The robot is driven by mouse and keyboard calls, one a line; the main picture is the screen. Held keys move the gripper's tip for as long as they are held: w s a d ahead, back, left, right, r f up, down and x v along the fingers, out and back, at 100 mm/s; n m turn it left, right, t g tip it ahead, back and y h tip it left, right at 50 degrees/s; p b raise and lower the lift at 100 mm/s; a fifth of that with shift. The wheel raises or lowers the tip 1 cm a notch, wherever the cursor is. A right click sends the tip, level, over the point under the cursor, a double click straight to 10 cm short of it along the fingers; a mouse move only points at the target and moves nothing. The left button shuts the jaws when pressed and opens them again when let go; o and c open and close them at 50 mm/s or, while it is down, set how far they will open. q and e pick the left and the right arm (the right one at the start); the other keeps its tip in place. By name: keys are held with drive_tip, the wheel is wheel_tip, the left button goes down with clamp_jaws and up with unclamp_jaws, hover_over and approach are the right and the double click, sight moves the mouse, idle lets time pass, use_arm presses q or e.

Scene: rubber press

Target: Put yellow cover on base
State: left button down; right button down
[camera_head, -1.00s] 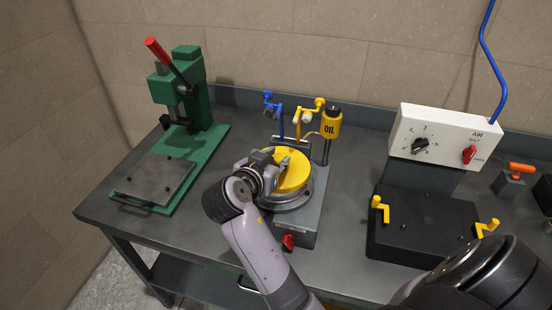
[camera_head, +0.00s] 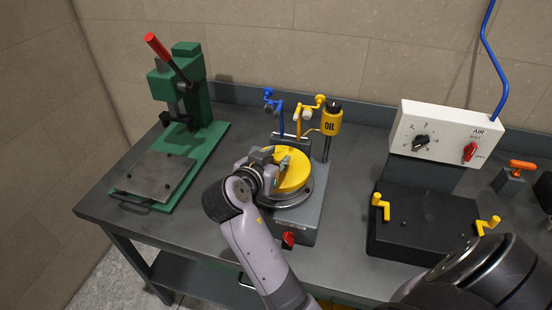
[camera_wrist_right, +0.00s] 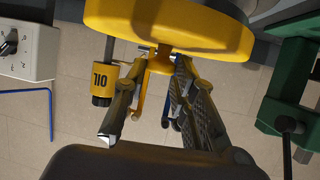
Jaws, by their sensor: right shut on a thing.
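The yellow cover (camera_head: 292,168) is a round disc at the grey round base (camera_head: 290,201) in the middle of the bench. My right gripper (camera_head: 268,157) is at the cover's left edge and shut on it. In the right wrist view the cover (camera_wrist_right: 165,22) fills the top, above the fingers of the right gripper (camera_wrist_right: 157,75). The cover looks roughly level over the base. I cannot tell whether it rests on the base or hangs just above it. My wrist hides the base's left side. My left gripper is not in view.
Blue and yellow valves and an OIL bottle (camera_head: 331,119) stand close behind the base. A green press (camera_head: 193,108) is at left. A white AIR box (camera_head: 442,138) and a black block (camera_head: 425,220) with yellow handles are at right. Bare bench lies between.

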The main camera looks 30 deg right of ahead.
drive_tip(key=shift+a+f, duration=0.15)
drive_tip(key=shift+f, duration=0.15)
idle(0.5)
drive_tip(key=c, duration=1.2)
unclamp_jaws()
drive_tip(key=shift+c, duration=0.2)
